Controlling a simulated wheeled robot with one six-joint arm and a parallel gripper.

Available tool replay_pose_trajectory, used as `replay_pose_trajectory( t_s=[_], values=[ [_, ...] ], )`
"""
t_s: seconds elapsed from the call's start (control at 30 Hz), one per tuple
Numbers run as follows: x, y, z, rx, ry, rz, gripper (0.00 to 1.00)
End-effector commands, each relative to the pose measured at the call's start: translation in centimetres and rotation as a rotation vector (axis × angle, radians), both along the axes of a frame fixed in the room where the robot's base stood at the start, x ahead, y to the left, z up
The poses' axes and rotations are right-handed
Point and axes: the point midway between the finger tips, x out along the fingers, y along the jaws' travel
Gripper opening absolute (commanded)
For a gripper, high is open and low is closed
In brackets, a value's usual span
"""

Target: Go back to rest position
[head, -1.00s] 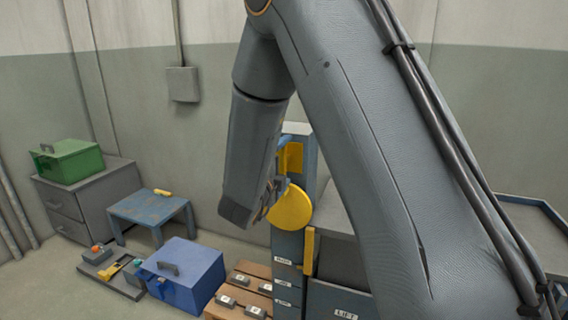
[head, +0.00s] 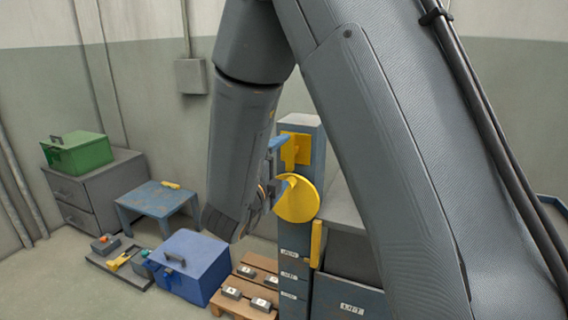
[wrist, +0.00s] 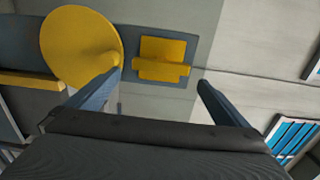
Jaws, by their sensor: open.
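My gripper (wrist: 158,90) is open in the wrist view, with nothing between its two blue-grey fingers. In that view the left fingertip overlaps the edge of a round yellow disc (wrist: 75,45); I cannot tell whether they touch. In the head view my gripper is mostly hidden behind my forearm, beside the yellow disc (head: 296,200) on a blue-grey column (head: 312,150). A yellow bracket (head: 294,146) sits above the disc.
A blue box (head: 205,262), a pallet with small labelled blocks (head: 240,308), a low blue table (head: 150,199) and a green case (head: 80,153) on a grey cabinet (head: 75,192) stand at left. A grey unit with a yellow handle (head: 317,243) is right of the column.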

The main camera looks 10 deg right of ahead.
Motion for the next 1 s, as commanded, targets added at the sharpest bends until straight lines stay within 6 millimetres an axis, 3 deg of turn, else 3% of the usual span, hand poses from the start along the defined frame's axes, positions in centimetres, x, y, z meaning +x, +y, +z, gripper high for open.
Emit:
replay_pose_trajectory(
  t_s=[0.33, 0.5, 0.63, 0.77, 0.87, 1.0],
  values=[
    [0.6, 0.0, -0.5, -0.007, 0.07, 0.046, 1.0],
    [1.5, 0.9, -2.3, -0.061, 0.31, 0.229, 1.0],
    [0.6, 2.0, -4.3, -0.151, 0.542, 0.429, 1.0],
    [-2.2, 2.9, -6.2, -0.272, 0.766, 0.646, 1.0],
    [-5.5, 3.1, -7.6, -0.378, 0.934, 0.82, 1.0],
    [-11.6, 2.4, -9.1, -0.535, 1.163, 1.07, 1.0]
  ],
)
